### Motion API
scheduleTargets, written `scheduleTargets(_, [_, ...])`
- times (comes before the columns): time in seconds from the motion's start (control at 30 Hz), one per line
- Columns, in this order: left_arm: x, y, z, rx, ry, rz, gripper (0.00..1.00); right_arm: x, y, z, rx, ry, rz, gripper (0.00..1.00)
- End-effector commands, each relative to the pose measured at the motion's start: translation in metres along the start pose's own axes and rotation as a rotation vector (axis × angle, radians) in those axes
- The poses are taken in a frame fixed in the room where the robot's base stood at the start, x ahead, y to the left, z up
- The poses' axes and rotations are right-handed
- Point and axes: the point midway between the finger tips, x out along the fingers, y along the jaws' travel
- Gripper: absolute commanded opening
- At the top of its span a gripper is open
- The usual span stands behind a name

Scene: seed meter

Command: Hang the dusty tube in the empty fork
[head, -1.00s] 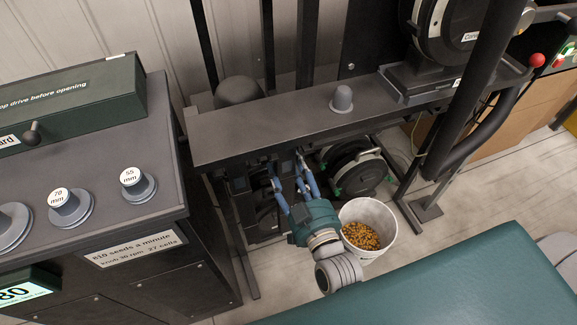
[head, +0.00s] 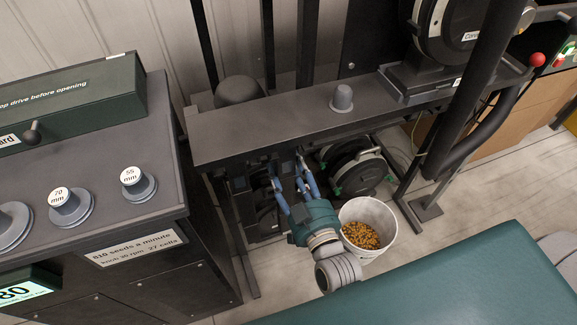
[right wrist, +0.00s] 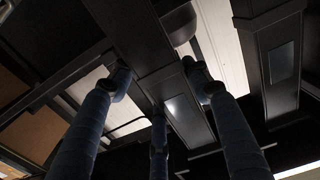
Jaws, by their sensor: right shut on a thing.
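My right gripper (head: 288,174), teal with blue fingers, reaches under the front edge of the dark beam in the head view. In the right wrist view its fingers (right wrist: 160,85) close around a long dark rectangular tube (right wrist: 183,112) with a pale, shiny patch. Whether that patch is dust I cannot tell. Another dark tube with a greyish window (right wrist: 283,75) hangs to the right in the right wrist view. In the head view the beam and fingers hide most of the held tube, and I cannot make out the empty fork. My left gripper is not in view.
The dark beam (head: 290,125) runs above the gripper. A white bucket of yellow-brown seeds (head: 361,235) stands on the floor to the right. A dark cabinet (head: 100,215) with round knobs stands at left. A teal padded surface (head: 450,280) fills the lower right.

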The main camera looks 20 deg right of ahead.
Motion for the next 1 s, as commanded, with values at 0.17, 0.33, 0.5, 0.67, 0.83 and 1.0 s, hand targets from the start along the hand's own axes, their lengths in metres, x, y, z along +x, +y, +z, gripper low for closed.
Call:
scheduleTargets(0.17, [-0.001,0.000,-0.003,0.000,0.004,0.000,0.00,0.000,0.000,0.000,0.000,0.004,0.000,0.60])
scheduleTargets(0.33, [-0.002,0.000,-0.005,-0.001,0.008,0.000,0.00,0.000,0.000,0.001,0.000,0.002,0.000,0.70])
scheduleTargets(0.5, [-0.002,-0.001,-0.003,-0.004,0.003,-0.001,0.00,-0.001,0.000,0.003,-0.001,-0.002,0.000,0.70])
scheduleTargets(0.67, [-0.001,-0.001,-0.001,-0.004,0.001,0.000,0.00,-0.014,0.000,0.004,-0.001,-0.004,0.000,0.70])
scheduleTargets(0.83, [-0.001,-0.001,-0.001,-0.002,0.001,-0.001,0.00,-0.048,0.000,0.004,-0.001,-0.006,0.000,0.70])
scheduleTargets(1.0, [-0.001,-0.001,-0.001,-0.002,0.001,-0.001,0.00,-0.084,0.000,0.003,0.000,-0.004,-0.001,0.70])
